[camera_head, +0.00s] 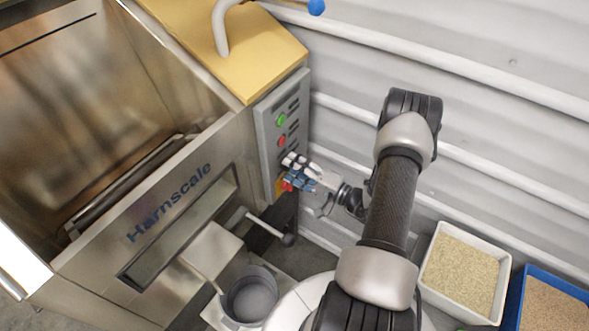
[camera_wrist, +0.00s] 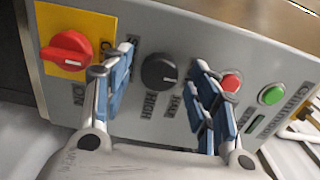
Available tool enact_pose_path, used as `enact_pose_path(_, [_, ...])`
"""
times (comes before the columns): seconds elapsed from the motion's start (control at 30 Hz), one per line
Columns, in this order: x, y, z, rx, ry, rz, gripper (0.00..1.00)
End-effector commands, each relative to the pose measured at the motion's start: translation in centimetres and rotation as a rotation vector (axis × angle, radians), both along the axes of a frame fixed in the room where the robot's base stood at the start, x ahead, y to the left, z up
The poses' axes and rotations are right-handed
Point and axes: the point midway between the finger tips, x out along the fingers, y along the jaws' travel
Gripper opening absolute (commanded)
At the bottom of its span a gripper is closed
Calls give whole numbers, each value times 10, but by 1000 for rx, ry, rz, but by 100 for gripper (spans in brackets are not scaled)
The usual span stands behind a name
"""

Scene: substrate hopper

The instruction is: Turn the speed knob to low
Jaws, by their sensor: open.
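The black round speed knob (camera_wrist: 159,71) is on the grey control panel (camera_wrist: 190,30), with HIGH and HALF lettering beside it. Another word above left of it is partly covered by a finger. My gripper (camera_wrist: 166,62) is open, with one blue-padded finger on each side of the knob in the wrist view and gaps between. How far the fingertips are from the panel is unclear. In the head view my gripper (camera_head: 297,173) is at the panel's lower part and hides the knob.
A red rotary switch (camera_wrist: 66,51) on a yellow plate is left of the knob. A red button (camera_wrist: 231,84) and a green button (camera_wrist: 271,94) are to the right. The steel hopper (camera_head: 165,200) stands left; a white bin (camera_head: 431,262) of grain stands lower right.

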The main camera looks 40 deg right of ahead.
Motion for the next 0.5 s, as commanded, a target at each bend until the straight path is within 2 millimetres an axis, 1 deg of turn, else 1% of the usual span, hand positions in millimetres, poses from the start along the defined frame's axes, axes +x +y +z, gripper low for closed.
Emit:
enact_pose_path(0.13, [-3,-1,0,0,0,-1,54])
enact_pose_path(0.23, [-13,-6,0,1,0,-4,54])
enact_pose_path(0.37, [-36,-15,0,1,0,-7,54])
enact_pose_path(0.5, [-65,-25,0,0,0,-7,54])
